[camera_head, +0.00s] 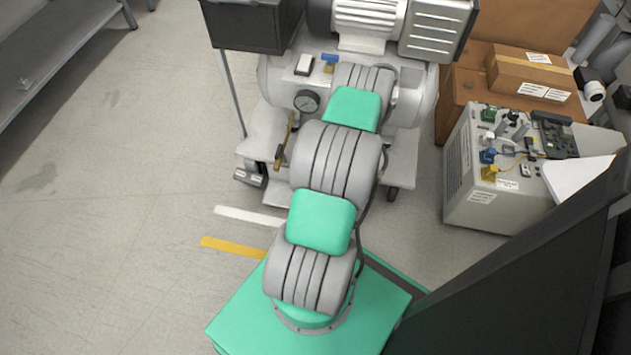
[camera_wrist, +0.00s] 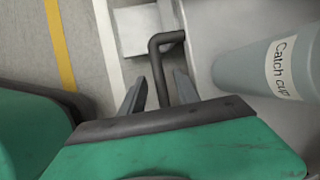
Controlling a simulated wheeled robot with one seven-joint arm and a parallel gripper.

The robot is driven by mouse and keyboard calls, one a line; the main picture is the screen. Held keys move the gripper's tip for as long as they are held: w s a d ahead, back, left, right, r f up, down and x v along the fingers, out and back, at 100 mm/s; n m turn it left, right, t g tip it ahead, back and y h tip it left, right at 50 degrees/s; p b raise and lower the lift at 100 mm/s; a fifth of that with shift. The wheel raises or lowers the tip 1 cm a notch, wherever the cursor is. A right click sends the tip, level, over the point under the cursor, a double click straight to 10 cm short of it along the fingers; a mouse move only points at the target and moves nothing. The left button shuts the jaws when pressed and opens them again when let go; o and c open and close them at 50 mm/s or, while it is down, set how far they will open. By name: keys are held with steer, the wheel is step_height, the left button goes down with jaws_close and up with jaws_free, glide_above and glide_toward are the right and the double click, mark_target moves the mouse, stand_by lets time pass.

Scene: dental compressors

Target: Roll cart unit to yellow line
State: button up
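The cart unit is a white wheeled cart (camera_head: 258,145) carrying a grey compressor tank (camera_head: 275,75) and a motor (camera_head: 370,18). The yellow line (camera_head: 233,247) lies on the floor in front of it, beyond a white line (camera_head: 248,216). Both the yellow line (camera_wrist: 60,45) and white line (camera_wrist: 105,40) show in the wrist view. My gripper (camera_wrist: 158,88) is open, with a dark bent bar (camera_wrist: 157,60) between its fingers and a visible gap on either side. In the head view my arm hides the gripper and part of the cart.
A grey cylinder labelled "Catch cup" (camera_wrist: 242,72) is close to the right of my gripper. A grey equipment box (camera_head: 480,190) and cardboard boxes (camera_head: 530,75) stand right of the cart. A metal shelf (camera_head: 60,40) is at far left. The floor between is clear.

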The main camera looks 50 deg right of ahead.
jaws_close()
stand_by(0.3)
stand_by(1.1)
